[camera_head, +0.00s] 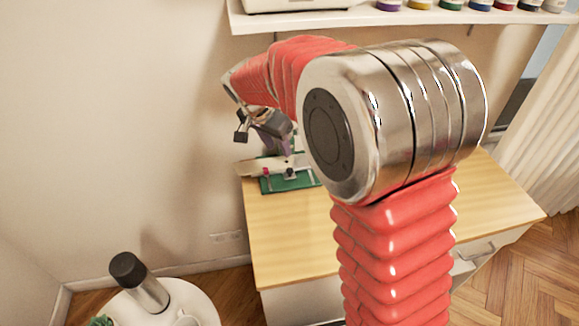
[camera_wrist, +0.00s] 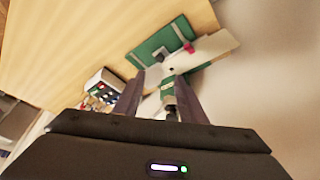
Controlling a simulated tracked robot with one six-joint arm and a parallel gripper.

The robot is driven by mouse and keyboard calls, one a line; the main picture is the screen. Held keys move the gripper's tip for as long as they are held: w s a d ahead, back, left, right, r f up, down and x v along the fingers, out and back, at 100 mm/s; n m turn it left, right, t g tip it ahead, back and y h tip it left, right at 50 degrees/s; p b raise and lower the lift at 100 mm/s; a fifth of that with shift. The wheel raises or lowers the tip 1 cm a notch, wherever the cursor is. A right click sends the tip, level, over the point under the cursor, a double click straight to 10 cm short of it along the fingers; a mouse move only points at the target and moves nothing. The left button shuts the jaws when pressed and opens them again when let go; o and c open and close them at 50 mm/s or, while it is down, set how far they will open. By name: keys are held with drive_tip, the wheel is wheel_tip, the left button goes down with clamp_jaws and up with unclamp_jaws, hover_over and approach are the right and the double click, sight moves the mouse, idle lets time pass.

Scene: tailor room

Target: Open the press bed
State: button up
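The press stands on the wooden table, with a green base (camera_head: 272,184) and a pale board (camera_head: 258,167) lying across it. My gripper (camera_head: 258,134) is above the press in the head view, partly hidden by my arm. In the wrist view, my gripper (camera_wrist: 162,76) has its two fingers apart, with a green and pale part of the press showing in the gap. I cannot tell whether the fingers touch it.
The wooden table (camera_head: 285,235) is clear in front of the press. A white box (camera_wrist: 105,84) with small coloured items sits near the press. A wall shelf (camera_head: 330,18) carries several coloured jars. A white round-topped object (camera_head: 195,300) stands left of the table.

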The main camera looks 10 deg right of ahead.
sight(290, 170)
drive_tip(key=x, duration=1.4)
drive_tip(key=shift+r, duration=0.1)
drive_tip(key=shift+c, duration=0.6)
clamp_jaws()
